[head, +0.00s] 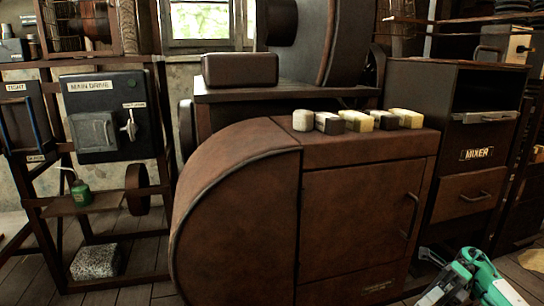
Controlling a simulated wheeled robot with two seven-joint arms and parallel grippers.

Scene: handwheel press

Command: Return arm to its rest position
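Part of my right arm (478,280), teal and white, shows at the bottom right corner, low in front of the brown machine and the mixer cabinet. A dark part and a pale part stick out from it toward the left, with floor between them. I cannot tell whether these are its fingertips, and nothing is seen held there. My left arm and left gripper are out of view. The large brown machine (365,215) has a rounded left side, a door with a handle, and several pale and dark blocks (358,121) on top.
A dark box labelled "MAIN DRIVE" (105,110) with a switch hangs on a rack at left. A green oil can (81,192) stands on its shelf. A cabinet labelled "MIXER" (468,190) stands at right. A speckled stone block (95,262) lies low at left.

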